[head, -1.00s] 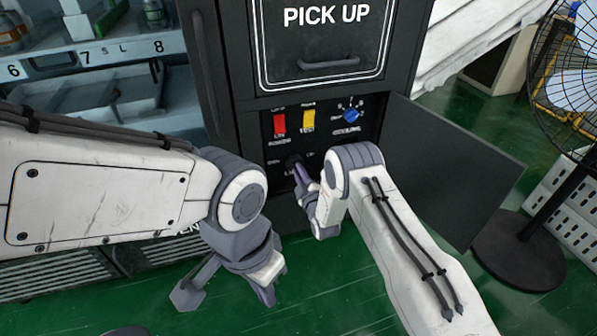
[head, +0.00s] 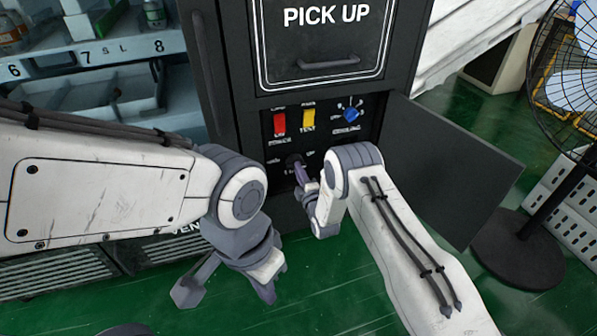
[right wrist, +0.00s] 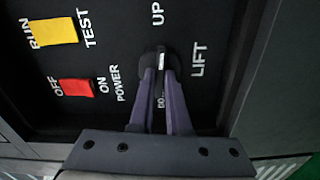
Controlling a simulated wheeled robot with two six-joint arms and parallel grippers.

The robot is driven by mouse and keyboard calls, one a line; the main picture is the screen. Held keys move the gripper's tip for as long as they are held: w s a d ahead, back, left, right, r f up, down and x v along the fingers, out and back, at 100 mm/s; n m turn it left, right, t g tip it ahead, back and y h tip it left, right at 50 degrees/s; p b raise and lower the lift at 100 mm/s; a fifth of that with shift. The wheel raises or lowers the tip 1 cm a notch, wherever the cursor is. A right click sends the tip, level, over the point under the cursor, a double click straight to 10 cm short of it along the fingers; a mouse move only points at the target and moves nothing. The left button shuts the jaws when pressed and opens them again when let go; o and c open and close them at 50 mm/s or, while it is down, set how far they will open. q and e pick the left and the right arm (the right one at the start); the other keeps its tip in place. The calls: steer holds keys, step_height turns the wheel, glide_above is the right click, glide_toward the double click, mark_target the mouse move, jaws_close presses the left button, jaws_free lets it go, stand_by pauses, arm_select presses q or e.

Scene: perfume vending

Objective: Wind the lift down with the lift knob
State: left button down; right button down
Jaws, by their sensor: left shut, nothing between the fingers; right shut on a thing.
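The lift knob (right wrist: 148,66) is a small black knob with a white mark on the black control panel, between the UP label and the partly hidden DOWN label in the right wrist view. My right gripper (right wrist: 161,78) is shut on it, one purple finger on each side. In the head view my right gripper (head: 298,166) reaches the panel's lower left, and its fingers hide most of the knob (head: 292,159). My left gripper (head: 268,291) is shut and empty, low in front of the machine. The lift itself cannot be made out.
Above the knob are a red power switch (head: 279,123), a yellow run/test switch (head: 308,119) and a blue knob (head: 351,115). The open panel door (head: 450,170) stands right of my right arm. A black fan (head: 520,250) stands farther right.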

steer(key=shift+a, duration=0.1)
steer(key=c, duration=0.9)
jaws_free()
steer(key=shift+s, duration=0.1)
steer(key=shift+p+v, duration=1.85)
steer(key=shift+v, duration=3.35)
